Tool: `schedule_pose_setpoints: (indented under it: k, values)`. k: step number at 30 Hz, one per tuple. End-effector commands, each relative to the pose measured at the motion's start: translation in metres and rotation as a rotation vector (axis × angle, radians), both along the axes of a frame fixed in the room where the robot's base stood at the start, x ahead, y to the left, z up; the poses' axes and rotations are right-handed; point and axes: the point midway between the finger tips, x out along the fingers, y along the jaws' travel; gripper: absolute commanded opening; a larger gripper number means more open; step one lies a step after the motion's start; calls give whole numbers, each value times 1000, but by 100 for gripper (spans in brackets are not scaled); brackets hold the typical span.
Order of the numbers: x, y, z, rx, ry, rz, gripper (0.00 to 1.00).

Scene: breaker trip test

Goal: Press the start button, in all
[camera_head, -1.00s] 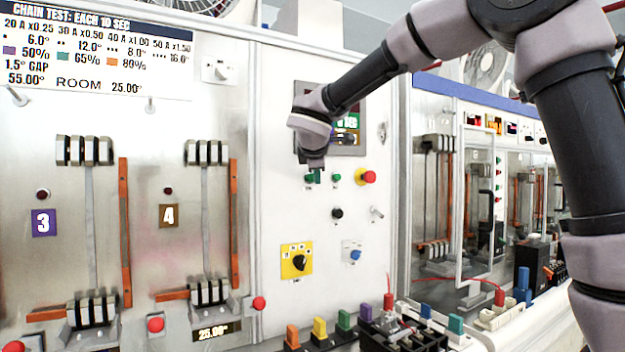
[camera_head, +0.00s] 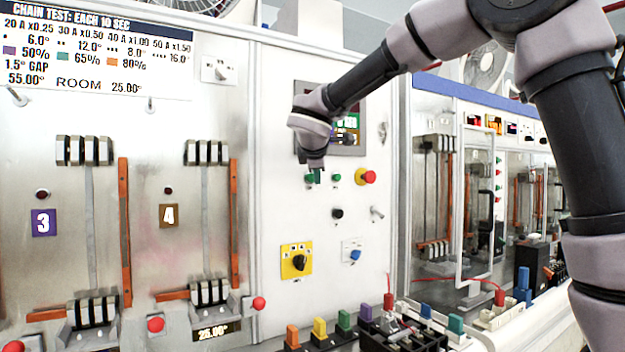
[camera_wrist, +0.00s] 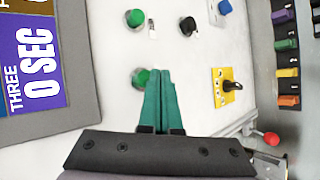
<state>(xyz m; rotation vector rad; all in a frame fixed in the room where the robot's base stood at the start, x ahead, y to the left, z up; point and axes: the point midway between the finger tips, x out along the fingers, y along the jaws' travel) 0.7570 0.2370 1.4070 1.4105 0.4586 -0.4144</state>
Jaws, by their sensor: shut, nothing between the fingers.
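Two green buttons sit on the white panel below the screen. The left green button (camera_head: 309,179) is partly hidden by my gripper (camera_head: 316,175); the other green button (camera_head: 336,178) is clear to its right. In the wrist view my gripper (camera_wrist: 161,74) has its green fingers shut together, empty, with their tips right beside the nearer green button (camera_wrist: 140,77). I cannot tell whether they touch it. The farther green button (camera_wrist: 135,18) is apart from the fingers. No readable label tells which one is the start button.
A red knob (camera_head: 368,177) on yellow, a black knob (camera_head: 337,213) and a yellow selector (camera_head: 297,261) are on the same panel. The screen (camera_wrist: 35,60) reads "THREE 0 SEC". Colored blocks (camera_head: 344,320) line the ledge below.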

Motion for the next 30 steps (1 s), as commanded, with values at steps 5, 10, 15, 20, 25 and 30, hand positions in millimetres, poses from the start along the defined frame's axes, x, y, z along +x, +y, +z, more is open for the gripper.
schedule_pose_setpoints:
  k: [5, 10, 15, 20, 25, 30]
  values:
    - [0, 0, 0, 0, 0, 0, 0]
    - [2, 1, 0, 0, 0, 0, 0]
    - [6, 4, 0, 1, 0, -1, 0]
    - [7, 5, 0, 1, 0, -1, 0]
    - [7, 5, 0, 0, 0, 0, 0]
    - [8, 5, 0, 0, 0, 0, 0]
